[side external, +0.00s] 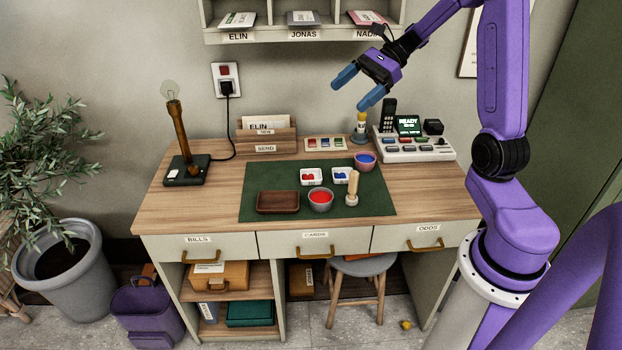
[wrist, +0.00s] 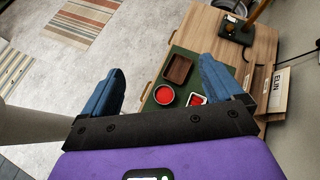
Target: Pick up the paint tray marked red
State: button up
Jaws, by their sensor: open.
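A small white paint tray with red paint (side external: 312,183) lies on the green mat (side external: 260,188) on the desk. Any mark on it is too small to read. A similar white tray with blue paint (side external: 345,182) lies just right of it. In the wrist view the red-paint tray (wrist: 196,98) shows near the right finger, partly hidden by my gripper. My gripper (side external: 357,88) is open and empty, high above the back of the desk and well apart from the tray. Its two blue fingers also show spread in the wrist view (wrist: 160,72).
A grey bowl of red paint (side external: 320,206) and an upright pale-handled tool (side external: 352,190) stand in front of the trays. A brown wooden tray (side external: 278,202) lies left. A pink bowl with blue (side external: 365,165) and a console (side external: 415,150) stand right. A shelf (side external: 300,38) hangs above.

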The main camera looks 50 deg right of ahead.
aim_at(316, 173)
jog(key=w+d+m+t+h, duration=0.1)
jog(key=d+m+t, duration=0.5)
jog(key=d, duration=0.7)
jog(key=shift+m+g, duration=0.3)
jog(key=shift+m, duration=0.1)
jog(key=f, duration=2.4)
jog(key=shift+w+a+f, duration=0.1)
jog(key=shift+a+f, duration=0.1)
jog(key=shift+a, duration=0.15)
jog(key=shift+w+a+f, duration=0.2)
jog(key=shift+w+a, duration=0.05)
jog(key=x, duration=1)
jog(key=shift+w+a+f, duration=0.2)
jog(key=shift+w+f, duration=0.05)
jog(key=shift+w, duration=0.05)
jog(key=shift+f+x, duration=0.2)
jog(key=shift+x, duration=2.6)
jog(key=shift+d, duration=0.15)
jog(key=c, duration=1.1)
